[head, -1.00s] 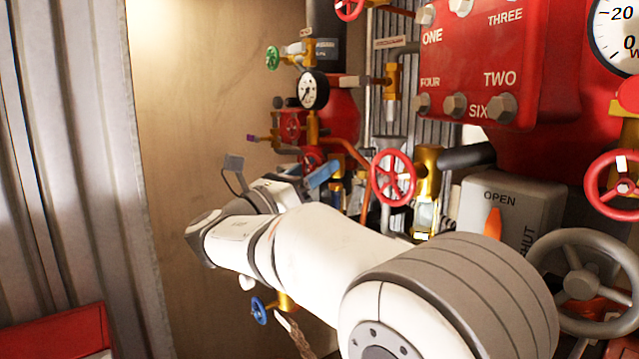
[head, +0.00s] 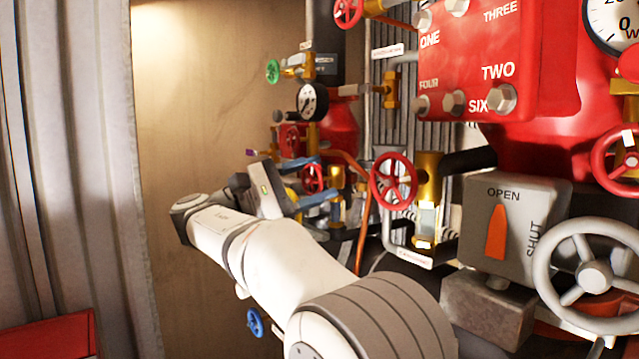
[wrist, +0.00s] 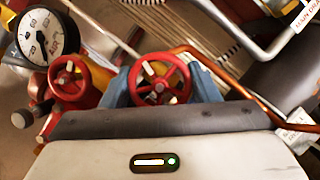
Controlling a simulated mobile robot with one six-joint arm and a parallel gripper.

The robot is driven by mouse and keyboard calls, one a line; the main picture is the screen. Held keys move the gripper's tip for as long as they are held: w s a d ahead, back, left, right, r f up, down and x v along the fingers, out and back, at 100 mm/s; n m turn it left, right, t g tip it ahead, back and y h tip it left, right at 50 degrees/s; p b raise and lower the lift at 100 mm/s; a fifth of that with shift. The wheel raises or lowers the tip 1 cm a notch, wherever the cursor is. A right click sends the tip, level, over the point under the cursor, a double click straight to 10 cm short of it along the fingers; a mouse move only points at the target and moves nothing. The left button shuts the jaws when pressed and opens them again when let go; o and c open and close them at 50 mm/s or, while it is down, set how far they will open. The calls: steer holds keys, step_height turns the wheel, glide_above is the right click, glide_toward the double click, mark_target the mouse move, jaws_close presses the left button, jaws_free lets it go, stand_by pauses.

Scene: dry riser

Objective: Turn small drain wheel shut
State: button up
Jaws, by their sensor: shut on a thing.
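A small red handwheel (head: 313,178) on brass pipework sits beyond my arm in the head view. I take it as the drain wheel; no label on it is readable. In the wrist view the red wheel (wrist: 160,80) stands between my two blue fingers, its spokes facing me. My gripper (head: 312,180) is shut on this wheel, one finger on each side. The gripper body hides the lower rim in the wrist view.
A second red wheel (wrist: 70,82) and a dial gauge (wrist: 44,36) stand close left of my gripper. A larger red wheel (head: 393,181), a grey OPEN/SHUT box (head: 510,225) and a grey wheel (head: 592,275) stand right. A copper pipe (wrist: 225,72) passes close by.

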steer(key=m+g, duration=0.1)
steer(key=m, duration=0.2)
steer(key=m+g+y, duration=0.1)
steer(key=m, duration=0.2)
steer(key=m+y, duration=0.1)
steer(key=m, duration=0.1)
steer(key=m+y, duration=0.1)
steer(key=m, duration=0.1)
steer(key=shift+m+g, duration=0.3)
steer(key=shift+m, duration=0.1)
stand_by(0.3)
steer(key=o, duration=0.9)
steer(key=shift+a+f, duration=0.1)
steer(key=shift+a, duration=0.05)
steer(key=shift+c, duration=0.2)
steer(key=shift+o, duration=0.6)
steer(key=shift+d+m, duration=0.25)
steer(key=shift+m, duration=0.05)
